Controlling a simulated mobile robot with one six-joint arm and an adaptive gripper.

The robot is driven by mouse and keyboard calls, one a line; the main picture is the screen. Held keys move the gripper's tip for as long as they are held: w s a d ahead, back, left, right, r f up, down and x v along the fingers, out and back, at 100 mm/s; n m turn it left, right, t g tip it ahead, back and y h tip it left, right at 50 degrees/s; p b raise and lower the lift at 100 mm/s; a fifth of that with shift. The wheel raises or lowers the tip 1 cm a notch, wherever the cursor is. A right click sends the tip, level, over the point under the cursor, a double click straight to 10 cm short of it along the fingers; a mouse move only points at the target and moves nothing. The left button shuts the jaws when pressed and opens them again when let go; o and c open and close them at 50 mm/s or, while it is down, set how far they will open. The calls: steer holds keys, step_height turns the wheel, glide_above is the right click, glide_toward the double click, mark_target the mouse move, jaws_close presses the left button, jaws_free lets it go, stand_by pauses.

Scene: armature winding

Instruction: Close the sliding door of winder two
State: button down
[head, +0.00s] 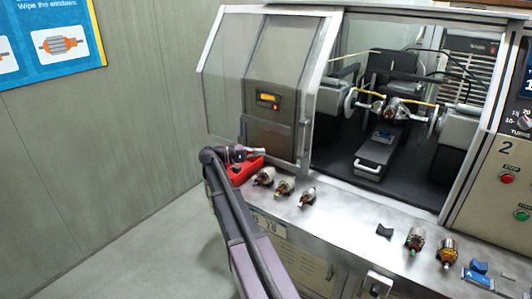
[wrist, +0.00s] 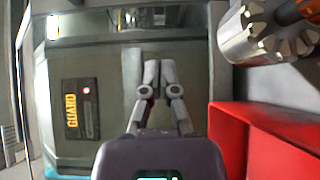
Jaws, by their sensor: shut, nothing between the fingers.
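Winder two (head: 508,150) has its sliding door (head: 273,75) at the left end of the opening.
A red bin (head: 238,174) stands under my gripper; its wall (wrist: 270,140) fills the wrist view's lower right. An armature (wrist: 262,36) is close by there. Several armatures (head: 307,196) and blue parts (head: 478,274) lie on the metal ledge (head: 345,215). A wound armature (head: 395,108) sits inside.

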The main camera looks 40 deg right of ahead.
glide_toward(292, 153)
steer(key=s+d, duration=0.1)
steer(key=s+d+r, duration=0.1)
steer(key=d, duration=0.1)
steer(key=s+d+r, duration=0.1)
steer(key=shift+s+d+r, duration=0.1)
steer(key=shift+d+r, duration=0.1)
steer(key=shift+d, duration=0.05)
steer(key=s, duration=0.1)
steer(key=s+d, duration=0.1)
steer(key=shift+s+d, duration=0.2)
steer(key=shift+s, duration=0.2)
steer(key=shift+s+d, duration=0.25)
steer(key=shift+s, duration=0.35)
